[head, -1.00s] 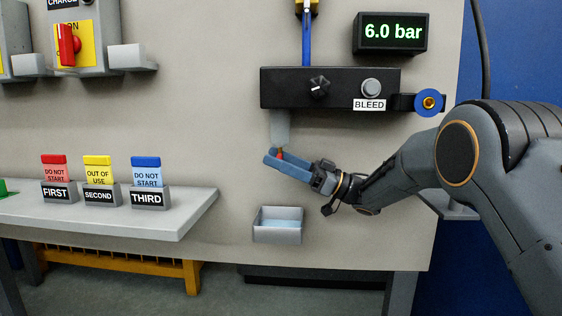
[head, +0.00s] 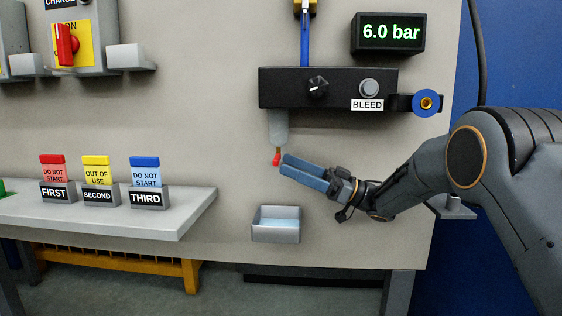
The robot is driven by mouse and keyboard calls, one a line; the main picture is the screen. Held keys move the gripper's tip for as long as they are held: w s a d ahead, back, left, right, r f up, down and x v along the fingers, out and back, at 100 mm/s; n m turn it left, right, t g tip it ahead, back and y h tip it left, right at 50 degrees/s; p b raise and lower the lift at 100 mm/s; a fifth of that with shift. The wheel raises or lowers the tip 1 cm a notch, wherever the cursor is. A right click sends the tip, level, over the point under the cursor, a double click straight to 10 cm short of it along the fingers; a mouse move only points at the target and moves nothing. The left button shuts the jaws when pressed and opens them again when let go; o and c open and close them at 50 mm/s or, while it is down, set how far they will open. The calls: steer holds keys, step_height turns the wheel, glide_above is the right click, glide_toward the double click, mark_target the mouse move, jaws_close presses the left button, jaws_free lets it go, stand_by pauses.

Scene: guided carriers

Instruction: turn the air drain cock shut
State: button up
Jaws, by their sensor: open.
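The drain cock (head: 276,158) shows as a small red tip on a thin brass-coloured stem. It hangs under a translucent grey bowl (head: 278,127) below the black air unit (head: 330,89). My gripper (head: 284,165) has blue fingers and is open, just right of the red tip and slightly below it. The fingers point left and are apart from each other. Nothing shows between them. Whether a fingertip touches the red tip cannot be told. The display (head: 390,33) reads 6.0 bar.
A grey catch tray (head: 276,236) with pale blue inside is fixed below the cock. A BLEED button (head: 369,88) and a blue ring fitting (head: 426,103) sit at the right. A shelf (head: 110,225) at left holds red, yellow and blue tags in labelled holders.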

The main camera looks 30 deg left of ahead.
steer(key=v, duration=0.3)
steer(key=shift+s, duration=0.1)
stand_by(0.3)
